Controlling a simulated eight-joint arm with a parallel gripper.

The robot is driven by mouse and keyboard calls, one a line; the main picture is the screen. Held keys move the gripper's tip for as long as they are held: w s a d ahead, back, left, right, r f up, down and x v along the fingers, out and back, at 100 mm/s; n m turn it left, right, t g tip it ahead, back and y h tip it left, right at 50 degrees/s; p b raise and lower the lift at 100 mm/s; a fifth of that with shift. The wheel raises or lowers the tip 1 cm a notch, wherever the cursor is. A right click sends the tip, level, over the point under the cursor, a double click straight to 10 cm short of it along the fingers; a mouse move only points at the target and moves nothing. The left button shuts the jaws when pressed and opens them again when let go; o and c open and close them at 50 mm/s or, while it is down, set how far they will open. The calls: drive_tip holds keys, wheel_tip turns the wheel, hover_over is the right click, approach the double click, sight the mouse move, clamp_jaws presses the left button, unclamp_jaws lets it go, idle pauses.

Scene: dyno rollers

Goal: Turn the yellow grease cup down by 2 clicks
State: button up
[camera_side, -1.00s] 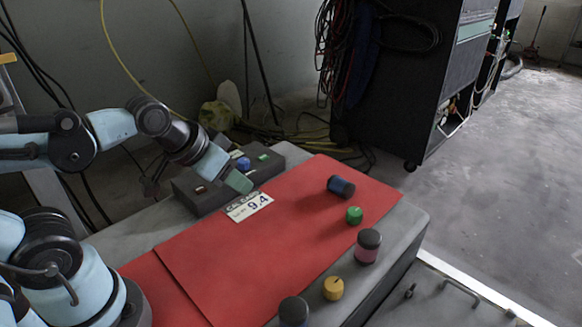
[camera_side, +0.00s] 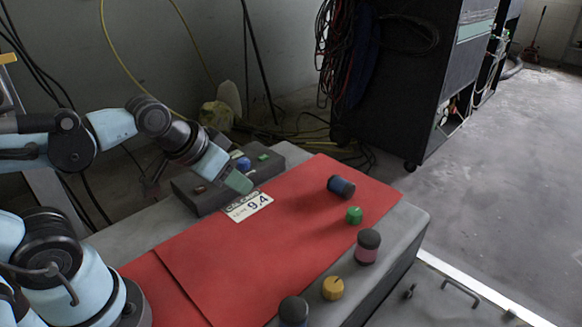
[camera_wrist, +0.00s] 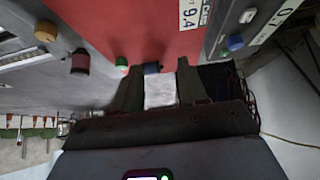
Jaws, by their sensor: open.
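The yellow grease cup (camera_side: 333,288) stands upright on the grey surface beyond the front right edge of the red mat, between two dark-topped rollers or cups. It also shows small at the upper left of the wrist view (camera_wrist: 46,31). My gripper (camera_wrist: 160,75) is open, with its two dark fingers apart in the wrist view. A pale patch shows between them; I cannot tell what it is. In the side view my gripper hangs by the dark box at the back left of the mat, far from the yellow cup and not touching it.
Near the cup stand a pink cup with a dark top (camera_side: 368,246), a green knob (camera_side: 354,215) and a blue dark-topped cup (camera_side: 293,311). Another blue one (camera_side: 341,187) lies further back. A card reading 9.4 (camera_side: 249,206) lies by the dark box.

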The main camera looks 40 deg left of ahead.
drive_tip(key=o, duration=0.3)
drive_tip(key=shift+o, duration=0.4)
drive_tip(key=shift+w+d+r, duration=0.1)
drive_tip(key=shift+w+d, duration=0.1)
drive_tip(key=shift+d, duration=0.15)
drive_tip(key=n+g, duration=0.2)
drive_tip(key=g, duration=0.5)
hover_over(333, 284)
wheel_tip(333, 284, down, 2)
wheel_tip(333, 284, down, 12)
drive_tip(key=shift+r, duration=0.25)
drive_tip(key=shift+c, duration=0.3)
drive_tip(key=c, duration=1)
